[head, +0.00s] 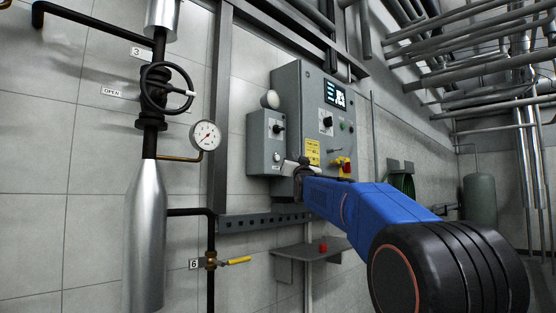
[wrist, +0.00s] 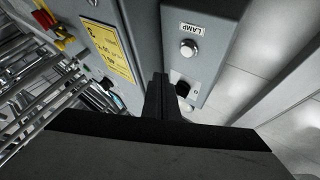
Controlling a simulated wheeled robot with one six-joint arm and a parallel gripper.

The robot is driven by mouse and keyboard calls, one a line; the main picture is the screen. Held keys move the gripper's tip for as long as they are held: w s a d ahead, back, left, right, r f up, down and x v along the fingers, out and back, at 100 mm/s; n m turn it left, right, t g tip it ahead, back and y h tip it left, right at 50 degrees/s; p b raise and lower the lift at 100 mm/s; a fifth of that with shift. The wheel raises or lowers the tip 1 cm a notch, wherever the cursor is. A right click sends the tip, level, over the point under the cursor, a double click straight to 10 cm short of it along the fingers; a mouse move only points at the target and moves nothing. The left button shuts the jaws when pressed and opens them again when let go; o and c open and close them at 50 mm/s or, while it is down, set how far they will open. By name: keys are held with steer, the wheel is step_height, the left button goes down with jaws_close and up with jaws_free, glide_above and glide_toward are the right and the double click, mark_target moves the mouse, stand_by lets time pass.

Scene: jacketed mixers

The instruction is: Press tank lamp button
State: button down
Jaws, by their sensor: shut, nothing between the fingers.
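The lamp button is a round silver push button (wrist: 188,48) beside an upside-down LAMP label (wrist: 191,29) in the wrist view. It sits on the face of a small grey box (head: 258,150); in the head view it shows as a small pale button (head: 277,157) below a black knob (head: 278,128). My gripper (head: 286,164) is shut and empty, close to the box's right side. In the wrist view its dark fingertips (wrist: 160,82) are left of the button and the knob, apart from the button in the picture. Whether they touch the box is unclear.
A larger grey cabinet (head: 305,100) with a screen, a yellow label (head: 312,152) and a red-yellow switch (head: 342,166) adjoins the box. A pale dome (head: 270,99) tops the box. A gauge (head: 205,135), a valve wheel (head: 160,88) and pipes stand left. A shelf (head: 300,254) is below.

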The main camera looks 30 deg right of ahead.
steer(key=shift+w+a, duration=0.3)
steer(key=shift+w, duration=0.45)
steer(key=shift+w+a, duration=0.25)
steer(key=shift+w, duration=0.55)
steer(key=shift+w+a, duration=0.3)
steer(key=shift+w, duration=0.45)
steer(key=shift+w, duration=0.1)
steer(key=shift+w+a, duration=0.15)
steer(key=shift+w, duration=0.15)
steer(key=shift+w+a, duration=0.15)
steer(key=shift+w, duration=0.35)
stand_by(1.2)
steer(key=shift+s, duration=0.1)
steer(key=shift+s+d, duration=0.25)
steer(key=shift+s, duration=0.55)
steer(key=shift+s+d, duration=0.3)
steer(key=shift+s, duration=0.5)
steer(key=shift+s+d, duration=0.3)
steer(key=shift+s, duration=0.45)
steer(key=shift+s+d, duration=0.3)
steer(key=shift+s, duration=0.5)
